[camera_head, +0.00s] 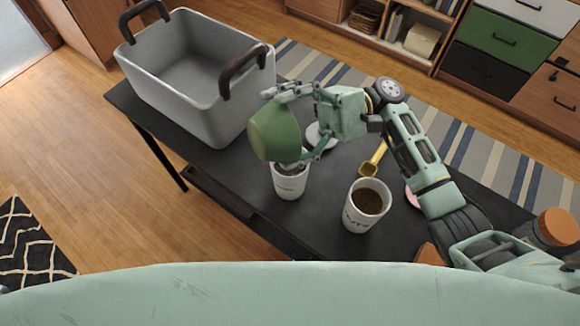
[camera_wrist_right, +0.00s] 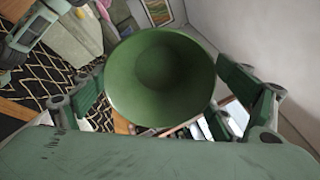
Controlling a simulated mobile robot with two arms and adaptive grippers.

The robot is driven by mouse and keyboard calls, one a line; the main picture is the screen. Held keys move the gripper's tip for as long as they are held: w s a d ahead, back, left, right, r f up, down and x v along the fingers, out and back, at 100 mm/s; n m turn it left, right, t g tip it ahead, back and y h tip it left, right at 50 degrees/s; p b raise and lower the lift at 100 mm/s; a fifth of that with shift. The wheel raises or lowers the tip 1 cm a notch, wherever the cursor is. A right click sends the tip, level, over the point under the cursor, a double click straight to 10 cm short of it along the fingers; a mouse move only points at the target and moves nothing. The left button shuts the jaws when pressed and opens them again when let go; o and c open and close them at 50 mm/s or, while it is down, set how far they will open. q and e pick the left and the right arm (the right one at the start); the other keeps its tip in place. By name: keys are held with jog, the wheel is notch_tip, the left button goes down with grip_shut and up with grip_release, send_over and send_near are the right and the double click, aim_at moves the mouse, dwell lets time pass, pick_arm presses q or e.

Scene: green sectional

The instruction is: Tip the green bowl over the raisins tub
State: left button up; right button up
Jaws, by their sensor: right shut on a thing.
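The green bowl (camera_head: 272,132) is held on its side, strongly tilted, above the white tub (camera_head: 291,185). It also fills the middle of the right wrist view (camera_wrist_right: 160,75), where its round green face shows no loose contents. My right gripper (camera_head: 288,126) is shut on the bowl, with a finger on either side. The tub under the bowl has dark contents, partly hidden by the bowl. A second white tub (camera_head: 361,222) with brown contents stands to the right. The labels are too small to read, so I cannot tell which tub is the raisins one. My left gripper is not in view.
A large grey bin (camera_head: 215,118) with brown handles stands at the table's left. A yellow scoop (camera_head: 373,160) lies behind the second tub. A white round thing (camera_head: 318,137) sits behind the gripper. The black table's (camera_head: 245,185) front left part is clear.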

aim_at(267, 127)
jog(key=shift+a+r+p, duration=0.1)
jog(key=shift+r+p, duration=0.15)
jog(key=shift+p, duration=0.05)
jog(key=r+t+h+p, duration=0.1)
jog(key=p, duration=0.2)
jog(key=a+r+t+h+p, duration=0.1)
jog(key=h+p, duration=0.1)
jog(key=p, duration=0.2)
jog(key=s+a+r+h+p, duration=0.1)
jog(key=p, duration=0.2)
jog(key=shift+s+a+t+h+p, duration=0.1)
jog(key=shift+a+t+h+p, duration=0.05)
jog(key=shift+t+h+p, duration=0.25)
jog(key=shift+a+f, duration=0.1)
jog(key=shift+s+f, duration=0.1)
jog(key=shift+f, duration=0.1)
